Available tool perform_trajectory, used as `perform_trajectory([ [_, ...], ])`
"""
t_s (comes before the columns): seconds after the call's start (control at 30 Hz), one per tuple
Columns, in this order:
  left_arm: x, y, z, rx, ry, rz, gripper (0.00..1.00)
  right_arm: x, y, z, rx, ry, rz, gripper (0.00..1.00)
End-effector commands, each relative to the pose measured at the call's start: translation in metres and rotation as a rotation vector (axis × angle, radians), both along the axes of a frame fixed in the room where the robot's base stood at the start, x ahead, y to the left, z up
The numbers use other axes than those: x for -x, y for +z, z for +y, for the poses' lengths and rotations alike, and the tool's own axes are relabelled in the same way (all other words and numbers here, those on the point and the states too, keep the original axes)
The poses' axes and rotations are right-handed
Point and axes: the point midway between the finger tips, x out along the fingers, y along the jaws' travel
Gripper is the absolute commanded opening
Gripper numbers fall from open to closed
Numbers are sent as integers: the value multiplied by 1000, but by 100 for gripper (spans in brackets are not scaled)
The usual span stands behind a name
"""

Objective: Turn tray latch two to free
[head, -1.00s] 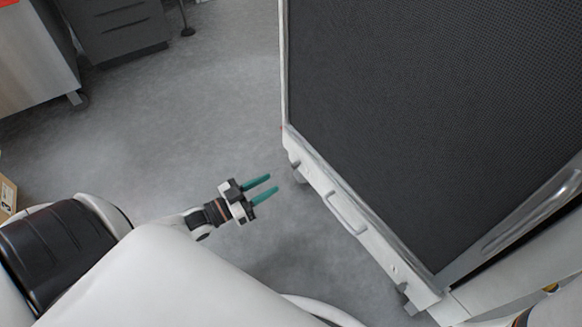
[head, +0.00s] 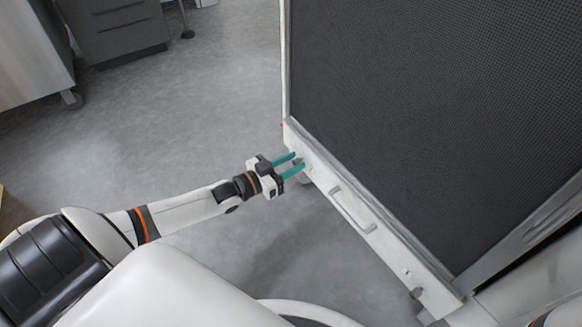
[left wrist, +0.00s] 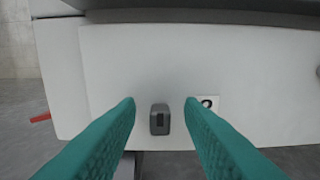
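Tray latch two (left wrist: 159,119) is a small dark grey knob on the white tray front. In the left wrist view it lies between the green fingertips of my left gripper (left wrist: 160,108), with a gap on both sides. The latch (head: 299,161) is small there, beside the fingertips. My right gripper is not seen.
A tall unit with a dark mesh panel (head: 430,110) stands above the tray front. A bar handle (head: 352,209) sits mid-front, and another small fitting (head: 407,272) is near its right end. Grey floor (head: 170,130) on the left is clear, with cabinets (head: 118,30) at the back.

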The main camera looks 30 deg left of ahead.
Motion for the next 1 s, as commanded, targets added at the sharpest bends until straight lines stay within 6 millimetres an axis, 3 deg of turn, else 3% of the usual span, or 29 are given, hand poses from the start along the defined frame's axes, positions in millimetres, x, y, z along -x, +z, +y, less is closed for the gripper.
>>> perform_trajectory([
  [0.27, -1, 1, -1, 0, 0, 0, 35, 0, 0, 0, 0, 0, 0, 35],
  [0.4, -1, 0, -1, 0, 0, 0, 12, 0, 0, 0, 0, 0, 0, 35],
  [0.5, -1, 0, -1, 0, 0, 0, 0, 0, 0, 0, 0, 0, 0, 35],
  [0.77, -1, 1, -1, -17, 0, -7, 0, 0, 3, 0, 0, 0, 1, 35],
  [1.0, -1, 4, -1, -115, 1, -47, 0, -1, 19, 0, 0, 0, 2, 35],
])
